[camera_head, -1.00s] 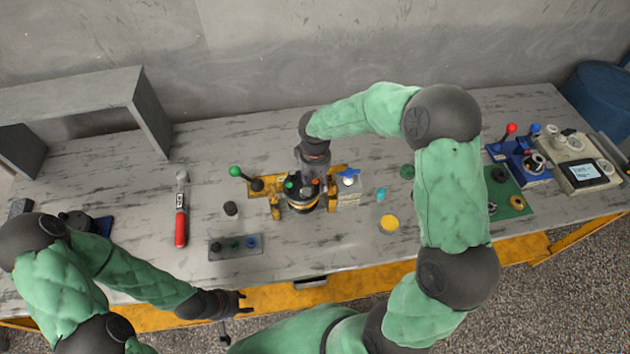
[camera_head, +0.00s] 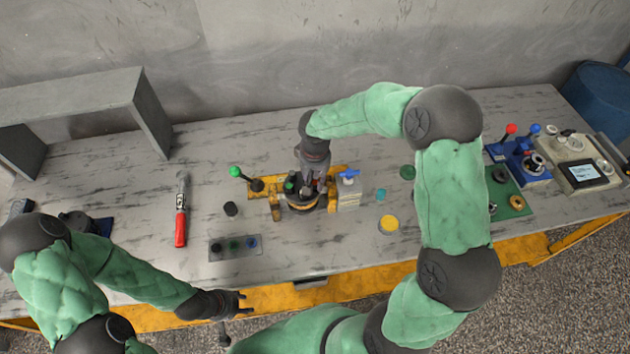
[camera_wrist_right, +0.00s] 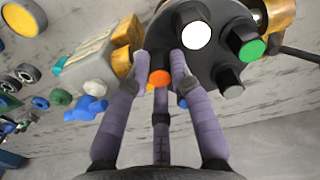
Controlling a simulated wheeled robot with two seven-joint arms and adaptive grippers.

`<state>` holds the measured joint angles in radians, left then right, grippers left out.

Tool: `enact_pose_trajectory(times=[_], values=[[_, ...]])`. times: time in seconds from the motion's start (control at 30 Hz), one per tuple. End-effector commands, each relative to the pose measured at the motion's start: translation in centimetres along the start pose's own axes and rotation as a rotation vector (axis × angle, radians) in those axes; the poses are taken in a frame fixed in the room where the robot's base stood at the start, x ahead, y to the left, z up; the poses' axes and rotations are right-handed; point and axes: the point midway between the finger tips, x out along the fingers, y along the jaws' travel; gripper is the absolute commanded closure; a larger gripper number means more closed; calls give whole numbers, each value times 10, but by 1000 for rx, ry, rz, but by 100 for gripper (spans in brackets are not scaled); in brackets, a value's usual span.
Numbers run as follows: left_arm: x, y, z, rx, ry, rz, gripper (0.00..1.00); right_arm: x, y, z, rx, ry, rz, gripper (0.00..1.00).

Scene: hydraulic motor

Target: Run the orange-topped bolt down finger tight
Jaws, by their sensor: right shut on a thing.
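The orange-topped bolt (camera_wrist_right: 160,78) stands in the dark round motor (camera_wrist_right: 215,20), between the fingertips of my right gripper (camera_wrist_right: 160,68) in the right wrist view. My right gripper is shut on it. In the head view my right gripper (camera_head: 308,182) reaches down onto the motor (camera_head: 303,203) from above and hides the bolt's orange top. A green-topped bolt (camera_wrist_right: 252,48) and a white-topped one (camera_wrist_right: 196,35) sit on the same motor face. How deep the orange-topped bolt sits cannot be told. My left gripper (camera_head: 243,303) is empty and open at the table's front edge.
A yellow clamp fixture (camera_head: 275,203) holds the motor, with a green-knobbed lever (camera_head: 235,172) at left and a block with a blue handle (camera_head: 348,195) at right. A red-handled tool (camera_head: 181,228) and a grey tray (camera_head: 234,247) lie left. A yellow disc (camera_head: 389,224) lies right.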

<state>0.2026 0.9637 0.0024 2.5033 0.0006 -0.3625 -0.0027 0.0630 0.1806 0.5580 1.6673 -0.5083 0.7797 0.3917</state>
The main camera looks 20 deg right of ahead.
Motion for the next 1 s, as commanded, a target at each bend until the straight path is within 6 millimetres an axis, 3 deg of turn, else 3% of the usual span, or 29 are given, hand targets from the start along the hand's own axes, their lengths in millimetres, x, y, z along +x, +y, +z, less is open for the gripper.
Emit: enact_pose_trajectory(times=[0.3, 0.73, 1.0], values=[[20, -7, -1, 0, 0, 0, 60, 2, 0, 0, 293, 0, 0, 99], [22, -8, -1, 0, 0, 0, 60, 1, 0, 0, 359, -1, 0, 99], [37, -13, -1, 0, 0, 0, 60, 2, 0, 0, 620, 1, 0, 99]])
